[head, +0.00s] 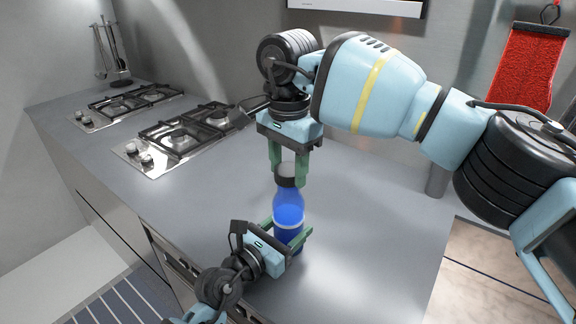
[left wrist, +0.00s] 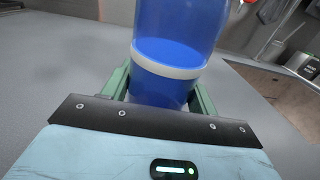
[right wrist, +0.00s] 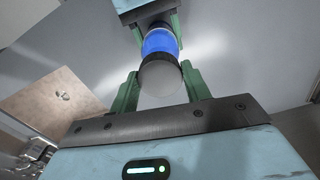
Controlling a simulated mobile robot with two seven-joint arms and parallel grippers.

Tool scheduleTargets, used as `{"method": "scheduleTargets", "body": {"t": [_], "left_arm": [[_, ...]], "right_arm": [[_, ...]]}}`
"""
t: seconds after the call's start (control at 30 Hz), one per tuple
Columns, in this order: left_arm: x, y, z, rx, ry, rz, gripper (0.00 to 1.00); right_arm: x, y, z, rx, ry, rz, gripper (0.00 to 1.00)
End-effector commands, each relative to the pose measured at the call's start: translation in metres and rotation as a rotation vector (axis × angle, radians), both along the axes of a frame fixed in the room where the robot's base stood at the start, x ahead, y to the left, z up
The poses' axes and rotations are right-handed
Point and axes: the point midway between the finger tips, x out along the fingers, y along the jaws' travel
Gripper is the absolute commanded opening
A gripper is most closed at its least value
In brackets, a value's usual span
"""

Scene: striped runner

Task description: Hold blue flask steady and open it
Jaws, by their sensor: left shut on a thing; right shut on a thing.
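The blue flask (head: 289,208) stands upright on the grey counter, with a pale band around its lower body and a dark cap with a grey top (head: 287,172). My left gripper (head: 286,234) is shut on the lower body of the flask; the left wrist view shows the flask (left wrist: 178,45) between its green fingers (left wrist: 160,92). My right gripper (head: 288,168) comes down from above and is shut on the cap. In the right wrist view the cap (right wrist: 160,80) sits between the right fingers (right wrist: 161,88), with the blue body beyond it.
A two-burner gas hob (head: 185,138) is set in the counter (head: 365,225) to the left, with another hob (head: 130,103) behind it. A red cloth (head: 528,66) hangs at the upper right. The counter right of the flask is clear.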

Motion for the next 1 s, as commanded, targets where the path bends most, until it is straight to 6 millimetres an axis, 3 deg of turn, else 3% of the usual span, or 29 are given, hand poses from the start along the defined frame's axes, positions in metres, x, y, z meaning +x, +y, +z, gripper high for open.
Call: {"method": "scheduleTargets", "body": {"t": [0.17,0.43,0.67,0.7,0.9,1.0], "left_arm": [[0.0,0.0,0.0,0.001,0.001,-0.001,0.0],[0.0,0.0,-0.001,0.001,0.001,0.0,0.0],[0.0,0.0,0.0,0.001,0.001,0.0,0.0],[0.0,0.0,0.0,0.001,0.001,0.0,0.6],[0.0,0.0,0.0,0.001,0.001,0.0,0.84],[0.0,0.0,0.0,0.0,0.0,0.0,0.84]], "right_arm": [[0.0,0.0,0.008,0.0,-0.001,0.0,0.2],[0.0,0.0,0.037,0.0,-0.001,-0.002,0.2],[0.0,0.0,0.04,0.0,0.0,0.0,0.2],[0.0,0.0,0.04,0.0,0.0,0.0,0.2],[0.0,0.0,0.04,0.0,0.0,0.0,0.2],[0.0,0.0,0.04,0.0,0.0,0.0,0.2]]}}
